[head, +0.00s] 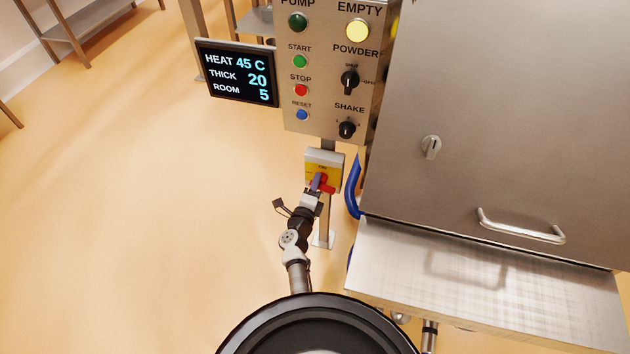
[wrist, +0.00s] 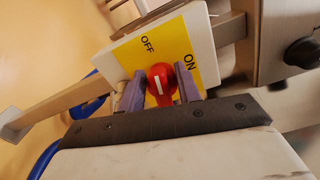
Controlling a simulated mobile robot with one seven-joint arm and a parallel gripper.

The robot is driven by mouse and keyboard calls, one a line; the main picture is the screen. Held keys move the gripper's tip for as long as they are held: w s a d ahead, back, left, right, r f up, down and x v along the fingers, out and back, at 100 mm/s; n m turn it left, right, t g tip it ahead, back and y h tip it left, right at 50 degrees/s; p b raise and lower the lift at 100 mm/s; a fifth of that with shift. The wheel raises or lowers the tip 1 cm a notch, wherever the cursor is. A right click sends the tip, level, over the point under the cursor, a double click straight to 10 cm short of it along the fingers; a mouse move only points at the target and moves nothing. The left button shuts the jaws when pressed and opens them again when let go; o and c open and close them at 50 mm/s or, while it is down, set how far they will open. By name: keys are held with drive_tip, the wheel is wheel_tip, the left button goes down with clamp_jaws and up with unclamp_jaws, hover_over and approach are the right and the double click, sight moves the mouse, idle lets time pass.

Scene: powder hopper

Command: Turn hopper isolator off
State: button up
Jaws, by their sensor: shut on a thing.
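The hopper isolator is a pale box with a yellow face (head: 314,170) on the post below the control panel. In the wrist view its yellow plate (wrist: 170,45) carries the words OFF and ON. Its red rotary handle (wrist: 159,78), with a white mark, sits between the purple finger pads of my gripper (wrist: 159,92). My gripper (head: 317,186) is shut on this handle, with a pad on either side. In the head view part of the red handle (head: 328,189) shows beside the fingers. I cannot tell for sure which word the handle points at.
The control panel (head: 323,75) with buttons and black knobs is above the isolator. A display (head: 238,75) reads HEAT 45 C, THICK 20, ROOM 5. The steel hopper cabinet (head: 490,140) and a blue hose (head: 353,188) are close on the right. Open floor lies left.

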drive_tip(key=shift+f+n+p, duration=0.1)
drive_tip(key=shift+n+p, duration=0.35)
drive_tip(key=shift+n, duration=0.55)
drive_tip(key=shift+d, duration=0.1)
drive_tip(key=o, duration=0.6)
drive_tip(key=shift+s, duration=0.1)
drive_tip(key=p+v, duration=0.3)
drive_tip(key=v, duration=1)
drive_tip(key=shift+s, duration=0.25)
